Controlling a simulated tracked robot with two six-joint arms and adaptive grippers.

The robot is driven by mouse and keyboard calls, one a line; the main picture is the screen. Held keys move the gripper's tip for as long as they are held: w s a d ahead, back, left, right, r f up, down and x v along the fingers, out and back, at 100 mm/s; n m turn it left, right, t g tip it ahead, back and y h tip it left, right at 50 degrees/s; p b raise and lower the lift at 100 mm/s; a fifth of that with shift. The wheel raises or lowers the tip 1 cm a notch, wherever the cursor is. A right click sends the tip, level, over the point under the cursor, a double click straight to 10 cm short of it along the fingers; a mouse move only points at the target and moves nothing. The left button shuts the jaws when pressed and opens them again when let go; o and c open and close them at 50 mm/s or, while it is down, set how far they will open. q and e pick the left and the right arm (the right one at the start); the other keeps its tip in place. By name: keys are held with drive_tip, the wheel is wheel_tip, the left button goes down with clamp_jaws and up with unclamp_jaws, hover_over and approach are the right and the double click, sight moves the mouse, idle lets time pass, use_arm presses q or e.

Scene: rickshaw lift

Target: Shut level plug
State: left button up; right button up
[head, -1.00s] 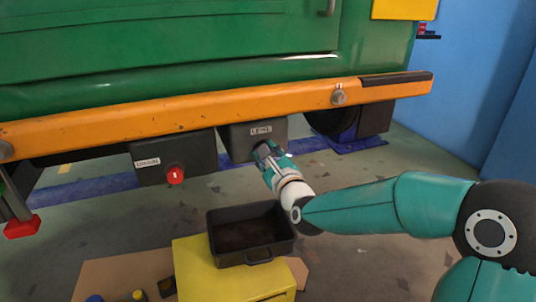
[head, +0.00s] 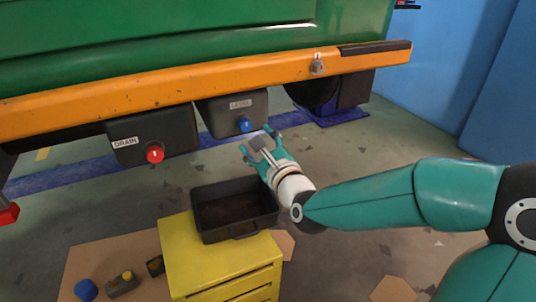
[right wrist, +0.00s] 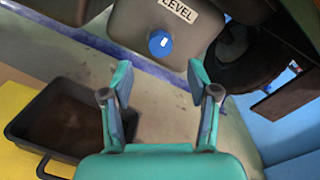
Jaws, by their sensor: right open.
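The blue level plug (head: 245,124) sits on the front of the dark box labelled LEVEL (head: 222,118) under the orange beam. In the right wrist view the plug (right wrist: 160,43) shows a white mark and lies ahead of the fingers, toward the top of the picture. My right gripper (head: 259,140) is open and empty, just below and right of the plug and apart from it. Its two fingers (right wrist: 157,82) are spread wide in the right wrist view. My left gripper is not in view.
A red plug (head: 155,155) is on the DRAIN box (head: 128,152) to the left. A black tray (head: 236,231) stands on a yellow cabinet (head: 190,258) below. A blue cap (head: 86,290) and small items lie on cardboard.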

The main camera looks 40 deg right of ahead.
drive_tip(key=v, duration=0.5)
drive_tip(key=shift+s+a, duration=0.1)
drive_tip(key=shift+s, duration=0.2)
drive_tip(key=shift+f, duration=0.1)
